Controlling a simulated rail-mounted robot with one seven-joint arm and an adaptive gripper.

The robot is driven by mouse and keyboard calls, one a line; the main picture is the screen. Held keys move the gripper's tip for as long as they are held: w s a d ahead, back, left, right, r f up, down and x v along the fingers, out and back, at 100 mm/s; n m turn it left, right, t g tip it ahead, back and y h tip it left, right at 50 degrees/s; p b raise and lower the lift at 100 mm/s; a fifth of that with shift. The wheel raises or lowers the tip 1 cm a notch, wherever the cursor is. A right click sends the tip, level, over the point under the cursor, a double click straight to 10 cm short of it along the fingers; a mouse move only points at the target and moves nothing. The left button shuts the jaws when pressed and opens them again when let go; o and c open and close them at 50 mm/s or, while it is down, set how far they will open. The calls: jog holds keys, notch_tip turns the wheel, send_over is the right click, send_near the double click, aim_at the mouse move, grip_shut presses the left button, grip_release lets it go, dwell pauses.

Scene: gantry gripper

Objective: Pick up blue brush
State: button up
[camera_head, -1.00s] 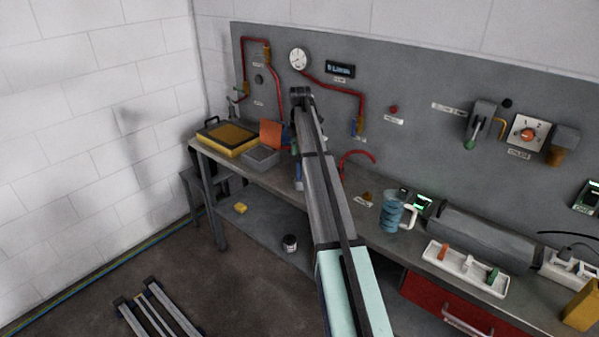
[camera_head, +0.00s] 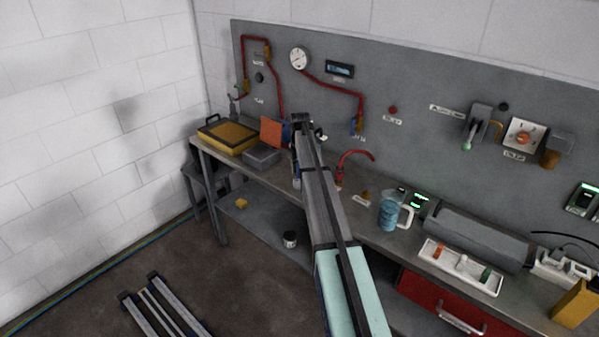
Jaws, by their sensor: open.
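My arm reaches over the workbench, and its end stands near the back panel. My gripper (camera_head: 318,134) is mostly hidden behind the arm's end; only small pale and dark parts show, open, with nothing seen held. A small blue thing (camera_head: 297,182) shows at the left edge of my arm, on the bench; it may be the blue brush, but the arm covers part of it and its shape is unclear. I cannot tell the gap between it and my gripper.
The workbench (camera_head: 342,213) holds a yellow tray (camera_head: 228,138), a grey box (camera_head: 262,156) and an orange panel (camera_head: 271,132) at left. A blue mug (camera_head: 388,214), a grey cylinder (camera_head: 478,237) and a white tray (camera_head: 459,268) stand at right.

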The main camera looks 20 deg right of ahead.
grip_shut()
jog(key=shift+r, duration=0.1)
